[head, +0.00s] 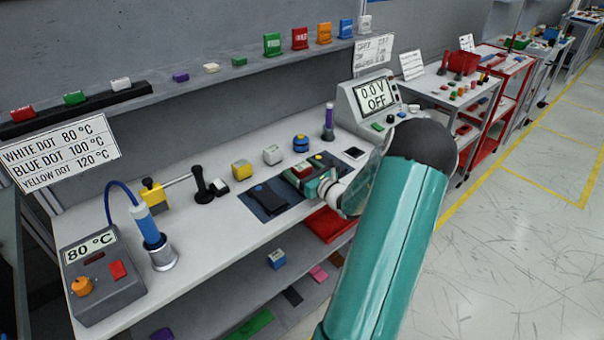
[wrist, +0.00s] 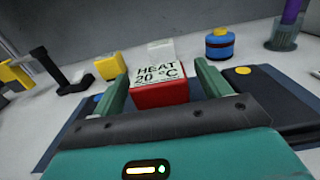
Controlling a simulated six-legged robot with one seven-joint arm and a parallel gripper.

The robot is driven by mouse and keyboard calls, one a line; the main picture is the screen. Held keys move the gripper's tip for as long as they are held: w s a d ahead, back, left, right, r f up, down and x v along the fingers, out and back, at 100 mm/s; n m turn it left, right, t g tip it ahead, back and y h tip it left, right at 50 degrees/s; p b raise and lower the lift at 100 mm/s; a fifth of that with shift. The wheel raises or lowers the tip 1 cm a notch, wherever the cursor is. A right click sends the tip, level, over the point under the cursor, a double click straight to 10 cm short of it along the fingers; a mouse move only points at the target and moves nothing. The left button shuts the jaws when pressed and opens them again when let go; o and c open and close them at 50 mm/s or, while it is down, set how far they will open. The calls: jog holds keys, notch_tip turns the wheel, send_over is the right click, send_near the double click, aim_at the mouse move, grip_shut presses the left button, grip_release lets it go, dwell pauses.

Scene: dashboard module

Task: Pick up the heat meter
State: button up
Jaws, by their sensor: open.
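The heat meter (wrist: 160,94) is a red block with a white face reading "HEAT 20 °C". In the wrist view it stands between the two green fingers of my gripper (wrist: 160,80), with its lower part hidden by the gripper body. The fingers are open on either side of it, and I cannot tell whether either touches it. In the head view my gripper (head: 313,183) is low over the workbench, and a small red part of the heat meter (head: 302,169) shows by the fingers.
A dark module with a blue dot (head: 267,199) lies left of my gripper; a yellow-dot module (wrist: 265,95) lies right. Behind are a yellow block (head: 241,170), a white block (head: 272,155) and a blue cylinder (head: 301,144). A soldering station (head: 103,278) stands front left, a voltmeter (head: 372,105) right.

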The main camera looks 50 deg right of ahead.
jog(key=c, duration=1.2)
jog(key=shift+c, duration=0.2)
jog(key=shift+r, duration=0.15)
jog(key=shift+r, duration=0.55)
jog(key=s+a+r, duration=0.8)
jog(key=s+r, duration=0.3)
jog(key=shift+s+r, duration=0.3)
jog(key=shift+r, duration=0.05)
